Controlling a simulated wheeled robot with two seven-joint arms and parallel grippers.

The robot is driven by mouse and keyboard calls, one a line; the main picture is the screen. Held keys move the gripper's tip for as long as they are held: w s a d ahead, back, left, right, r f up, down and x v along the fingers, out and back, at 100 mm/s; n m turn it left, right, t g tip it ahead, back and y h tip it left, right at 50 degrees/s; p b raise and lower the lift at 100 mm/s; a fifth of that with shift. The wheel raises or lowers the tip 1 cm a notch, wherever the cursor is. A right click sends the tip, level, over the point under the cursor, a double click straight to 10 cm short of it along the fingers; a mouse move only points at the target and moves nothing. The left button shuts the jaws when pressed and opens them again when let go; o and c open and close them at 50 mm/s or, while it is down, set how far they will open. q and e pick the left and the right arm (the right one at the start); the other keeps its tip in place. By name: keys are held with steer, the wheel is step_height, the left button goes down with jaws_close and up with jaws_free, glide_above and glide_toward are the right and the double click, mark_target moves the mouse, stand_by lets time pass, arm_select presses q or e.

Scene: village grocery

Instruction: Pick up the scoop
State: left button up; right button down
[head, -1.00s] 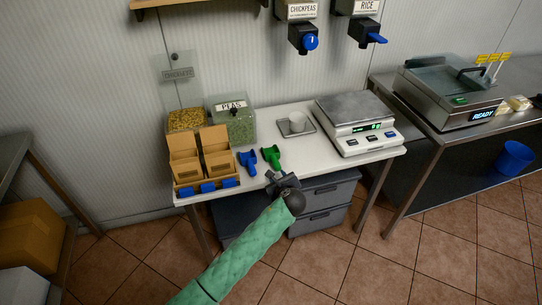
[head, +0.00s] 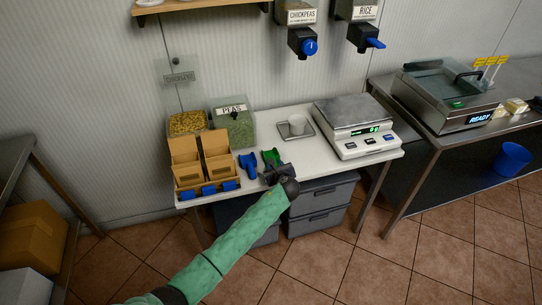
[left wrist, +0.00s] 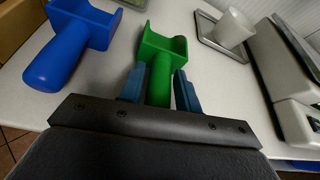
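Two scoops lie side by side on the white table: a blue scoop (head: 248,164) and a green scoop (head: 271,158). In the left wrist view the blue scoop (left wrist: 70,45) lies to the left, clear of my fingers. The green scoop (left wrist: 163,48) is straight ahead, its handle pointing toward me. My left gripper (head: 274,174) is at the green scoop. Its two blue fingers (left wrist: 159,88) stand open on either side of the handle, with narrow gaps visible. The end of the handle is hidden behind the gripper body. My right gripper is not in view.
Cardboard boxes (head: 201,162) and bins of grain and peas (head: 234,128) stand left of the scoops. A white cup (head: 297,122) on a small tray and a scale (head: 356,125) stand to the right. Grey drawers (head: 321,203) are under the table.

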mark_target(275, 158)
arm_select(q)
steer(key=shift+w+f, duration=0.2)
steer(key=shift+w, duration=0.2)
steer(key=shift+a, duration=0.1)
jaws_close()
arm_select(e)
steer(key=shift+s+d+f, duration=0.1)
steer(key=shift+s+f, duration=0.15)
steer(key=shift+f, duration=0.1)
arm_select(q)
steer(key=shift+r, duration=0.1)
